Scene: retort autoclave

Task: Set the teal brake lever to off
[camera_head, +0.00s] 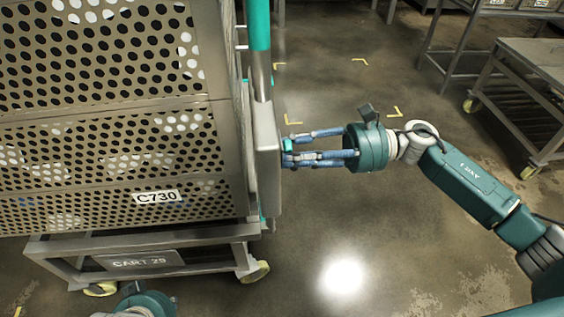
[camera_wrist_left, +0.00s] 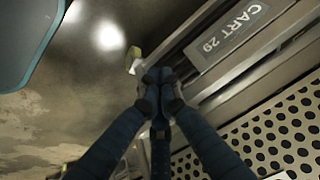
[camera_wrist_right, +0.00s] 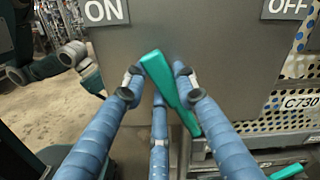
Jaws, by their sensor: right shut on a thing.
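The teal brake lever (camera_wrist_right: 166,82) sits on a grey panel (camera_wrist_right: 220,50) between an ON label (camera_wrist_right: 106,11) at upper left and an OFF label (camera_wrist_right: 289,7) at upper right. Its free end leans to the upper left, toward ON. My right gripper (camera_wrist_right: 158,85) has its fingers on both sides of the lever and is shut on it. In the head view a bit of the lever (camera_head: 287,146) shows at those fingers, beside the panel's edge. My left gripper (camera_wrist_left: 158,85) is shut and empty near the cart's lower frame; its fingers are hidden in the head view.
The perforated basket (camera_head: 105,165), marked C730, stands on the wheeled cart (camera_head: 190,243) labelled CART 29. A teal-gripped upright bar (camera_head: 259,28) rises above the panel. Metal tables (camera_head: 541,56) stand at the upper right. Open floor (camera_head: 390,230) lies right of the cart.

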